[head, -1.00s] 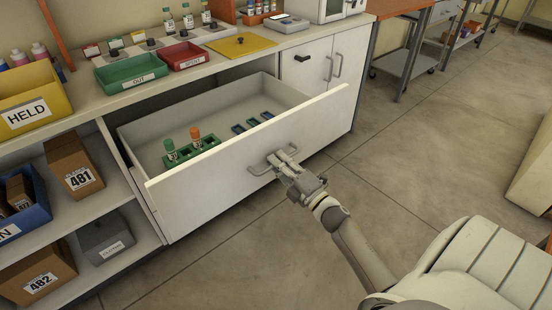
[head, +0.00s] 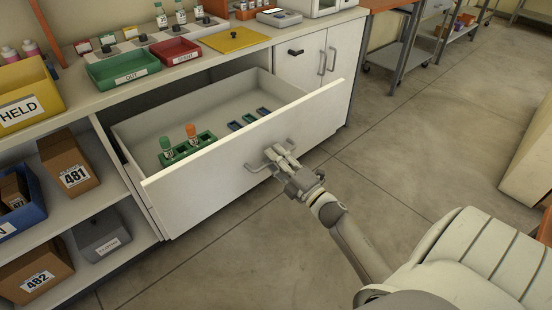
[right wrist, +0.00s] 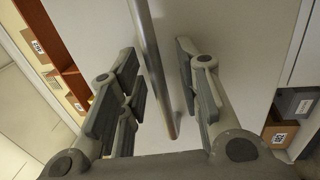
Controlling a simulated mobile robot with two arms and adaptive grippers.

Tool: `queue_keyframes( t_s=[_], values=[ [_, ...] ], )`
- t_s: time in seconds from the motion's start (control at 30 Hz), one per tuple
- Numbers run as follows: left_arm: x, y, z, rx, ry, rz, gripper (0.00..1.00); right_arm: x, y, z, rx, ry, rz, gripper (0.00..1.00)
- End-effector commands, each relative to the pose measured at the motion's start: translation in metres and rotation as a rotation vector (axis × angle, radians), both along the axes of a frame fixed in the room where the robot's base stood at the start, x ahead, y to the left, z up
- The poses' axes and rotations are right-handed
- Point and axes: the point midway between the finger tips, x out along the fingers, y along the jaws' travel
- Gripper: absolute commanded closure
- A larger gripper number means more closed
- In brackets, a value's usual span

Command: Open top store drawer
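The top store drawer (head: 205,190) is pulled well out of the white cabinet, with its inside open to view. It holds a green rack (head: 206,138) with a green-capped and an orange-capped vial, and small blue items (head: 249,118). My right gripper (head: 277,152) is at the bar handle (head: 254,166) on the drawer front. In the right wrist view the handle bar (right wrist: 155,75) runs between the two fingers (right wrist: 157,62), with gaps on both sides, so the gripper is open around it. My left gripper is out of view.
The counter above carries a green tray (head: 122,69), a red tray (head: 175,51), a yellow mat (head: 234,40) and vials. Shelves at left hold boxes 481 (head: 70,165) and 482 (head: 36,275). A closed cupboard (head: 303,62) stands right of the drawer. The floor in front is clear.

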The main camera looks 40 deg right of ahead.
Motion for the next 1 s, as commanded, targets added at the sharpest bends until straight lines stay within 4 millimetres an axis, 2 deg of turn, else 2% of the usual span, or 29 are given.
queue_keyframes(
  t_s=[0.17,0.27,0.7,0.83,1.0],
  values=[
    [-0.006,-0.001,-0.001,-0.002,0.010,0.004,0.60,-0.002,0.000,-0.001,0.000,0.000,0.000,0.68],
    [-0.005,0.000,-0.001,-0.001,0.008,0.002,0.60,-0.011,-0.001,-0.003,0.002,0.001,0.000,0.68],
    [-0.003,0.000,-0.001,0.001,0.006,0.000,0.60,-0.093,-0.007,-0.019,0.001,0.003,-0.001,0.68],
    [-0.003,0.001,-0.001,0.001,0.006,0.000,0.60,-0.109,-0.008,-0.021,0.001,0.001,-0.001,0.68],
    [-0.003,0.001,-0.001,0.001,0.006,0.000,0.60,-0.117,-0.009,-0.022,0.000,0.000,-0.001,0.68]
  ],
)
